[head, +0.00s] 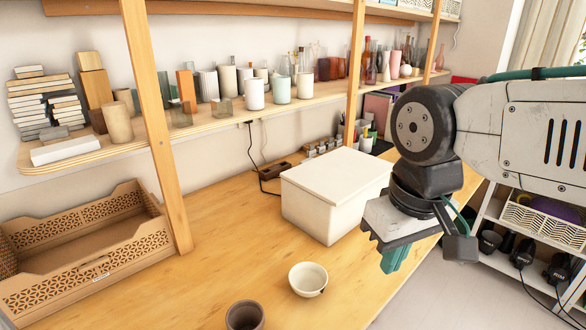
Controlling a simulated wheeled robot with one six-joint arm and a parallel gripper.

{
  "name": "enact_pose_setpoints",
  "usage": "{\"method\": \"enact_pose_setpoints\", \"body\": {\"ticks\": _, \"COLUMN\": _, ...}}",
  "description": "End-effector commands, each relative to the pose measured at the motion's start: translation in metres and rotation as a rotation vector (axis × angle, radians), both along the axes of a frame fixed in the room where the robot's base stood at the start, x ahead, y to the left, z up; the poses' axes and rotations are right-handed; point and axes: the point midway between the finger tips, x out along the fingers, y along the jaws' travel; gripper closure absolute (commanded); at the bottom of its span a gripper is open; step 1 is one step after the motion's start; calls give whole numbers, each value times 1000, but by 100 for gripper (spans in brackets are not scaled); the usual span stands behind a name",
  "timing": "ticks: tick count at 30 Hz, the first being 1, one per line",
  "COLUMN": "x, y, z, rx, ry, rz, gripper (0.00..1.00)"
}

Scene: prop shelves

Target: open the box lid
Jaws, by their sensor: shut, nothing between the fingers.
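The white box (314,209) stands on the wooden table, its flat lid (338,174) lying closed on top. My gripper (392,262) hangs to the right of the box, pointing down near the table's right edge. Its teal fingers are together with nothing seen between them. The fingers look apart from the box and the lid. My gripper and wrist hide the box's right end.
A cream bowl (308,279) and a dark cup (244,315) stand in front of the box. A patterned wooden crate (95,270) sits at the left. A shelf (215,122) with vases and cups runs above, held by wooden posts (157,125).

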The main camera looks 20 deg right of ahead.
Motion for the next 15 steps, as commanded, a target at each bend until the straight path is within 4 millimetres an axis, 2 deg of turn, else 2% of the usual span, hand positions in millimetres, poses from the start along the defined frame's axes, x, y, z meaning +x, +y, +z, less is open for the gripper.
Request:
{"method": "enact_pose_setpoints", "body": {"ticks": 5, "x": 2, "y": -9, "z": -5, "rx": 1, "ry": 28, "rz": -50, "gripper": 100}}
{"method": "enact_pose_setpoints", "body": {"ticks": 9, "x": 10, "y": -28, "z": -24, "rx": 26, "ry": 135, "rz": -164, "gripper": 100}}
{"method": "enact_pose_setpoints", "body": {"ticks": 15, "x": 30, "y": -36, "z": -56, "rx": 222, "ry": 286, "rz": -408, "gripper": 100}}
